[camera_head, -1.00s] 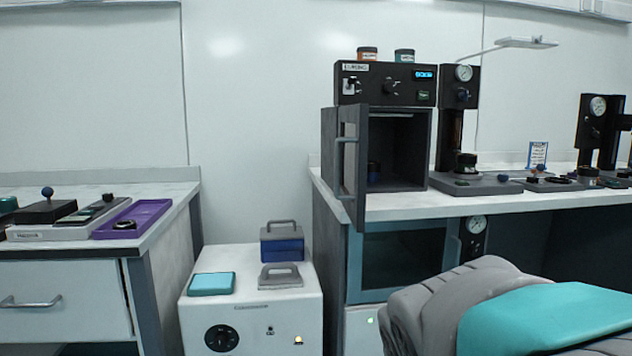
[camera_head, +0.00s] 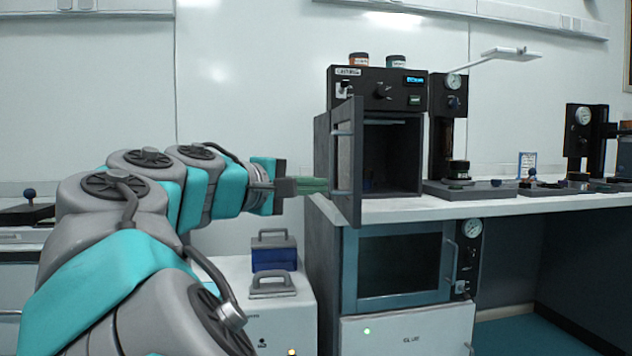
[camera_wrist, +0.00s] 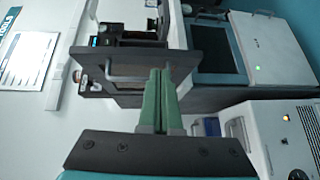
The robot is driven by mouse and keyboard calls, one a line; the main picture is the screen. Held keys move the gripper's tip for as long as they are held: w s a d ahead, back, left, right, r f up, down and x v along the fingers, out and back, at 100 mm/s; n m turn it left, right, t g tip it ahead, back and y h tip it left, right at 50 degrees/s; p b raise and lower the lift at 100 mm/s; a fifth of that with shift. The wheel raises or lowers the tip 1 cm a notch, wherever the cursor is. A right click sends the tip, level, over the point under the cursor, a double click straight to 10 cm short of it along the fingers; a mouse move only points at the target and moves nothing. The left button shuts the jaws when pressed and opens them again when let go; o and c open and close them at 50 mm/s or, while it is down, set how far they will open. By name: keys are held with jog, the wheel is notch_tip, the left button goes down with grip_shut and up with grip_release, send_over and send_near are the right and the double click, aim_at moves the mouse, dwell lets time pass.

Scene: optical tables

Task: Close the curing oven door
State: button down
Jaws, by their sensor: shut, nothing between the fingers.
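The curing oven (camera_head: 378,90) stands on the bench with a black control panel on top. Its door (camera_head: 348,155) is open, swung out from the left side, with a bar handle on its face. The dark chamber (camera_head: 395,150) shows a small jar low inside. My gripper (camera_head: 322,186) reaches from the left, its green fingers shut and empty, tips by the lower outer face of the door. In the wrist view, the turned picture shows the shut fingers (camera_wrist: 161,75) in front of the door panel (camera_wrist: 120,70). I cannot tell whether the tips touch it.
A lower cabinet with a glass front (camera_head: 400,262) sits under the bench. A white unit (camera_head: 235,275) at its left carries a blue box (camera_head: 273,255) and a grey handled block (camera_head: 271,287). A gauge press (camera_head: 447,145) stands right of the oven.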

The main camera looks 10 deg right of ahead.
jog(key=n+t, duration=0.1)
jog(key=t, duration=0.1)
send_near(332, 168)
jog(key=x, duration=0.3)
jog(key=b+x, duration=0.1)
jog(key=x, duration=0.2)
jog(key=shift+w+r, duration=0.1)
jog(key=shift+r, duration=0.1)
jog(key=shift+d+g+b, duration=0.3)
jog(key=shift+d+b, duration=0.1)
jog(key=shift+d, duration=0.8)
jog(key=shift+s+d, duration=0.2)
jog(key=shift+d, duration=0.5)
jog(key=shift+r, duration=0.1)
